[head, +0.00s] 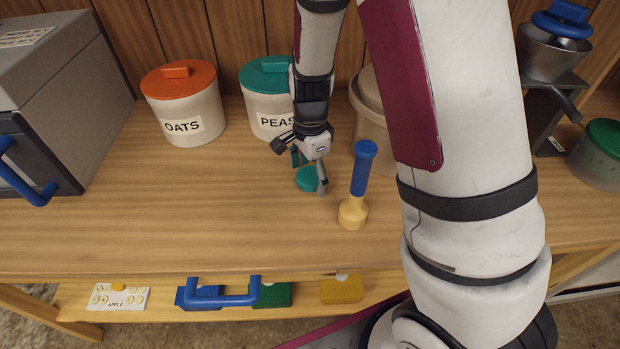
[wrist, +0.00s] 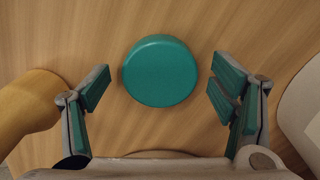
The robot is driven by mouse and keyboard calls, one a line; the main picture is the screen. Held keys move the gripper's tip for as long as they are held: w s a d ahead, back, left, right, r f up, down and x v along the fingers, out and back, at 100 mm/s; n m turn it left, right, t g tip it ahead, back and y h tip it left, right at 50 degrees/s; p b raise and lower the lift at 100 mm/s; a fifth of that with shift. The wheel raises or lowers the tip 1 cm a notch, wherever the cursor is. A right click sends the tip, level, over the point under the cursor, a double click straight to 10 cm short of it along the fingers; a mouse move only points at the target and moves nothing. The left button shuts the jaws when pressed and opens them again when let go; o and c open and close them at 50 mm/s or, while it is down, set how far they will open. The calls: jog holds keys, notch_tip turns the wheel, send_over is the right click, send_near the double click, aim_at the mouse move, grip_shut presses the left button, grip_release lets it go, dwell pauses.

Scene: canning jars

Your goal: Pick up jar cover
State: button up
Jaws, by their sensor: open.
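The jar cover is a round teal disc (head: 308,179) lying on the wooden table in front of the PEAS jar. In the wrist view the jar cover (wrist: 160,71) lies flat between and slightly beyond my fingertips. My gripper (head: 310,172) is directly above it, pointing down, and partly hides it in the head view. In the wrist view my gripper (wrist: 160,93) is open, with one finger on each side and a gap between each finger and the cover.
A yellow tool with a blue handle (head: 353,205) stands just right of my gripper. Jars labelled OATS (head: 184,108) and PEAS (head: 262,100) stand behind, with a beige container (head: 372,120) to their right. A grey box (head: 60,95) is at left. The table's front left is clear.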

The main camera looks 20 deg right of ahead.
jog(key=c, duration=1)
jog(key=shift+c, duration=0.2)
